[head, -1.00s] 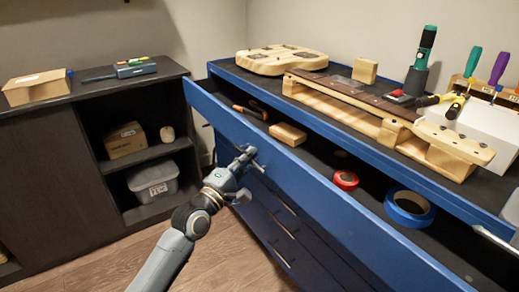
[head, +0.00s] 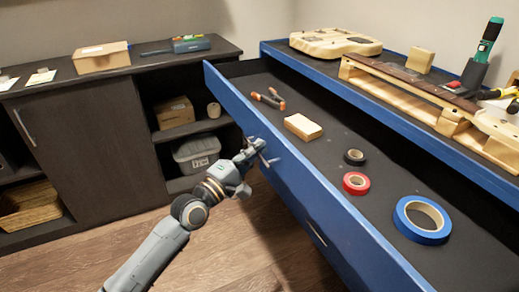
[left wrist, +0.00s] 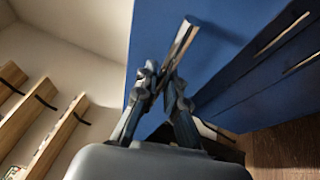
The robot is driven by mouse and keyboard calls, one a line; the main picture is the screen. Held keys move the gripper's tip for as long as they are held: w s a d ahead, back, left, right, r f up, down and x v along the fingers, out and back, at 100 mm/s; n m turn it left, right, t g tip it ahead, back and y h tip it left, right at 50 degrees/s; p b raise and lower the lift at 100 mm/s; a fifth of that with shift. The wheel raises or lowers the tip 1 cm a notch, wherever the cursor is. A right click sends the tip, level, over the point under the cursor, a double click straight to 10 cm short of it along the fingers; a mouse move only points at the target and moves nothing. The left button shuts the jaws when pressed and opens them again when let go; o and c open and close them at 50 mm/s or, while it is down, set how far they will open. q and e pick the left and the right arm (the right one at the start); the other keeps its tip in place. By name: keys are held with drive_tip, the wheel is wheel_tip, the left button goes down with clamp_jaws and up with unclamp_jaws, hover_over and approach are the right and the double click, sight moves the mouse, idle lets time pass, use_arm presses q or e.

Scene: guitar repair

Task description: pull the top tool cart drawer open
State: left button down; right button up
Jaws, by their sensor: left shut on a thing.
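The top drawer (head: 300,178) of the blue tool cart (head: 410,110) is pulled far out, and its inside shows in the head view. My left gripper (head: 256,156) is at the outer face of the drawer front. In the left wrist view, my left gripper (left wrist: 163,85) is shut on the metal drawer handle (left wrist: 184,42), whose bar sticks out past the fingers against the blue front. Part of the handle is hidden by the fingers. My right gripper is not in view.
The drawer holds a wooden block (head: 303,127), orange-handled tool (head: 268,99), black tape (head: 355,157), red tape (head: 356,183) and blue tape (head: 422,220). A guitar neck (head: 420,88) lies on the cart top. A dark cabinet (head: 95,160) stands left; wooden floor (head: 235,245) is clear.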

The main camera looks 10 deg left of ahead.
use_arm(q)
drive_tip(key=shift+f, duration=0.1)
drive_tip(key=c, duration=1.4)
unclamp_jaws()
drive_tip(key=v, duration=1.2)
drive_tip(key=shift+s, duration=0.1)
